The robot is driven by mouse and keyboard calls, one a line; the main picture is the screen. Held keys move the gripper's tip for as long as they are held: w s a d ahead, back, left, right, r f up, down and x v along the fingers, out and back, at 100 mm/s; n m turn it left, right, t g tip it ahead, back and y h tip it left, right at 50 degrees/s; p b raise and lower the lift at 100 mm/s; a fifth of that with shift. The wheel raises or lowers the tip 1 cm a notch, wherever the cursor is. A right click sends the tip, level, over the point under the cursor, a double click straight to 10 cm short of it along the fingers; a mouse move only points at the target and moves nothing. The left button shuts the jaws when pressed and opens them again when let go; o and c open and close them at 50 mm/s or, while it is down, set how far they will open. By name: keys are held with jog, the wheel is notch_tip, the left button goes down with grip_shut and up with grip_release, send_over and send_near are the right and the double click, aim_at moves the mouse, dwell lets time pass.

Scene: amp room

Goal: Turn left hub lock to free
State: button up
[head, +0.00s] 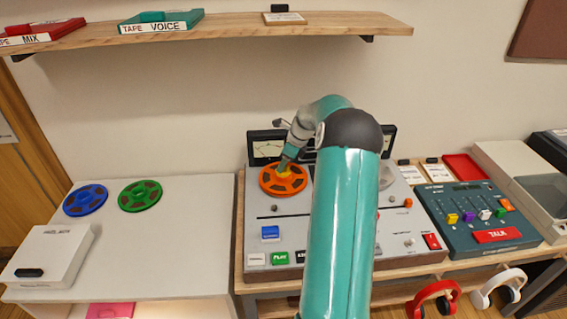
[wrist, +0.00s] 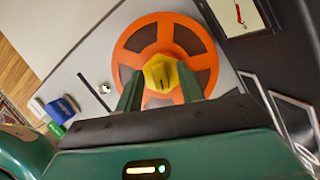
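The left hub lock is a yellow knob (wrist: 160,73) in the middle of an orange reel (wrist: 203,45) in the wrist view. In the head view the orange reel (head: 270,182) lies on the left of the tape machine (head: 300,218), with the yellow lock (head: 285,171) partly hidden by my gripper. My gripper (wrist: 158,88) is at the knob, with one green finger on each side of it. The fingers look close to the knob's sides; I cannot tell whether they press on it.
A blue reel (head: 86,200) and a green reel (head: 140,195) lie on the white table at left, behind a white box (head: 48,258). A mixer (head: 478,215) stands at right. A wooden shelf (head: 220,32) hangs above. A meter panel (head: 267,149) stands behind the orange reel.

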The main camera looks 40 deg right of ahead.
jog(key=shift+w+a+f, duration=0.1)
jog(key=shift+w+f, duration=0.05)
jog(key=shift+f, duration=0.05)
jog(key=shift+c, duration=0.5)
grip_shut()
